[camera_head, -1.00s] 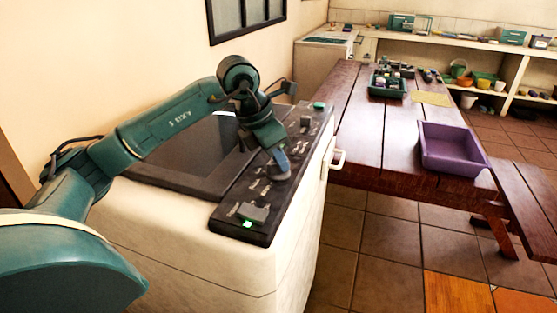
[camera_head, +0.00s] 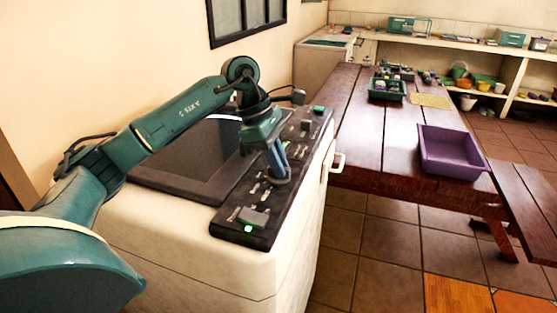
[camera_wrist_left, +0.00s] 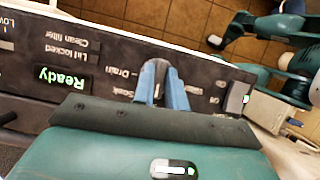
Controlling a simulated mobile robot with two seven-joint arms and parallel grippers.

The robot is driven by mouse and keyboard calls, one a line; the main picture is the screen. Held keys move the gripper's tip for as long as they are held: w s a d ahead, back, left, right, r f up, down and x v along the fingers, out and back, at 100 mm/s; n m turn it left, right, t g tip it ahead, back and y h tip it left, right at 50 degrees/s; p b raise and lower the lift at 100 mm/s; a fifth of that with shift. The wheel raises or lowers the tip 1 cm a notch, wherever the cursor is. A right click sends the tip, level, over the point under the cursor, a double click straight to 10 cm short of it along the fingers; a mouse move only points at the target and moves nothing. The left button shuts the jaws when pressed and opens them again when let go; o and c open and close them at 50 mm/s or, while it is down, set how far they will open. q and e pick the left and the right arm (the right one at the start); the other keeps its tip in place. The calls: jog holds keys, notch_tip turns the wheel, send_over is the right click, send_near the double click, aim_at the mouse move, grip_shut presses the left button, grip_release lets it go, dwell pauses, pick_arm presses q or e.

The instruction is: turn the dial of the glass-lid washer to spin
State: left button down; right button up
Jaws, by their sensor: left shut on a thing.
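The glass-lid washer (camera_head: 200,242) is a white cabinet with a dark glass lid (camera_head: 198,152) and a black control panel (camera_head: 232,215) along its right side. The dial (camera_head: 284,181) is a dark round knob on the middle of that panel. My left gripper (camera_head: 277,160) comes down onto it from above. In the left wrist view, the blue fingers (camera_wrist_left: 162,88) are shut on the dial (camera_wrist_left: 159,72), one on each side. Labels around it read Drain, Soak and Wash, upside down. The dial's pointer and any Spin label are hidden or unclear. My right gripper is out of view.
A green-lit Ready display (camera_wrist_left: 62,78) and a grey switch (camera_wrist_left: 236,98) share the panel. A white handle (camera_head: 338,160) sticks out of the washer's right side. A wooden table (camera_head: 372,135) with a purple bin (camera_head: 452,152) stands to the right.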

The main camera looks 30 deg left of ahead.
pick_arm(q)
jog(key=shift+m, duration=0.3)
jog(key=c, duration=1.4)
grip_release()
jog(key=shift+c, duration=0.2)
jog(key=shift+r, duration=0.1)
jog(key=v, duration=1.3)
